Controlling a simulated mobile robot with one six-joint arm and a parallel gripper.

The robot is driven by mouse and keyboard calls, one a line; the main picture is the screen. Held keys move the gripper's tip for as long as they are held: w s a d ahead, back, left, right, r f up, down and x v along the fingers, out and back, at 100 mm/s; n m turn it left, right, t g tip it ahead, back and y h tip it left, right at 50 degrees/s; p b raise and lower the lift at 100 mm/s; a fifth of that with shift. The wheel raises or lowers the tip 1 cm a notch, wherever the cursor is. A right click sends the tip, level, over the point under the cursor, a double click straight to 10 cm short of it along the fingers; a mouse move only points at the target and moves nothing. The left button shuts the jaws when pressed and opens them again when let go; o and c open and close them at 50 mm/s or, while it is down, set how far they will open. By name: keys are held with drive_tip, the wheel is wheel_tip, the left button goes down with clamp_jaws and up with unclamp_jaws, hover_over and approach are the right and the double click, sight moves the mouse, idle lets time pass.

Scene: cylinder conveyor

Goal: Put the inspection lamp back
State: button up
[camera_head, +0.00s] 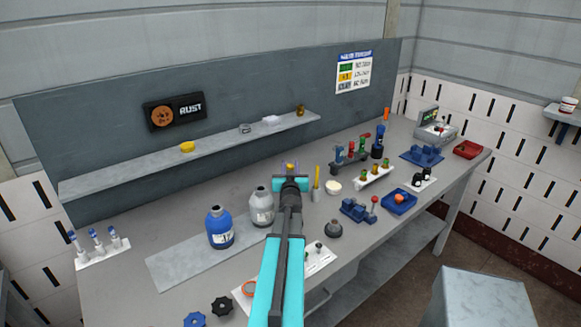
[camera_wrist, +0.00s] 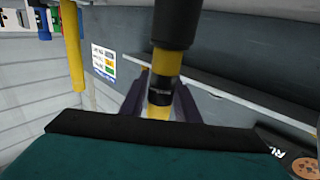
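A black and yellow stick, which looks like the inspection lamp (camera_wrist: 160,108), sits between the two dark fingers of my gripper (camera_wrist: 162,100) in the wrist view. The fingers appear closed on its yellow part. Its black end runs to the top edge of that view. In the head view my gripper (camera_head: 290,182) is above the middle of the workbench (camera_head: 170,210), and only a small yellow bit of the lamp (camera_head: 290,166) shows. My arm hides most of it there. No lamp holder can be identified for certain.
A yellow upright stick (camera_head: 316,180) stands right of my gripper. A grey bottle (camera_head: 261,208) and a blue bottle (camera_head: 219,229) stand to the left. A wall shelf (camera_head: 130,168) with small items runs behind. Racks and blue trays (camera_head: 398,202) crowd the right side.

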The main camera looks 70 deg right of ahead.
drive_tip(key=shift+o, duration=0.9)
drive_tip(key=shift+r, duration=0.15)
